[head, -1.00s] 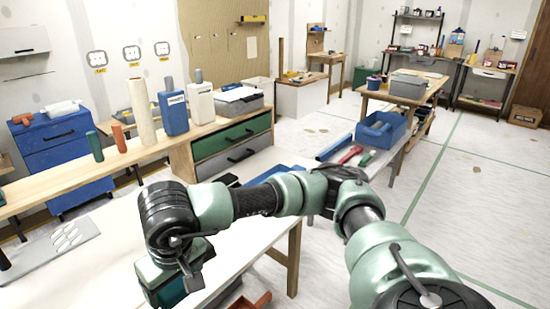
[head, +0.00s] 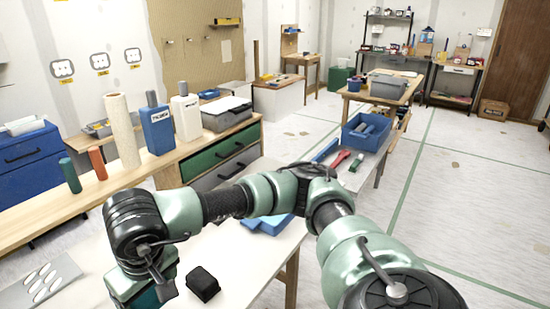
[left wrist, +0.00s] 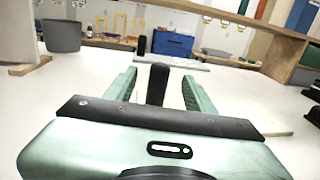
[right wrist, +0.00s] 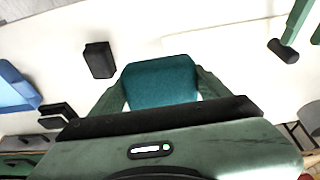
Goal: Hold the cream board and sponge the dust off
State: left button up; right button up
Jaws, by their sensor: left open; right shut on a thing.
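My right gripper (right wrist: 160,85) is shut on a teal sponge-like block (right wrist: 160,80), held over the white table. The block shows partly at the bottom of the head view (head: 150,298), behind my arm. A pale cream board (right wrist: 235,62) seems to lie flat under and beyond it; its edges are faint. In the left wrist view the board (left wrist: 245,112) shows at the right. My left gripper (left wrist: 158,90) is open, with a black upright piece (left wrist: 157,84) between its fingers; I cannot tell whether they touch it. The head view does not show my left gripper. Dust cannot be made out.
A small black block (head: 202,283) and a blue tray-like item (head: 268,222) are on the white table. A wooden shelf with a paper roll (head: 122,132), a blue bottle (head: 157,128) and a white bottle (head: 186,117) runs behind. Floor at the right is clear.

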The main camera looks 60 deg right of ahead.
pick_arm(q)
jog(key=w, duration=0.6)
jog(key=w+d+p, duration=0.1)
jog(key=w, duration=0.2)
jog(key=shift+w+d+f, duration=0.1)
jog(key=shift+w, duration=0.05)
grip_shut()
dwell(1.5)
grip_release()
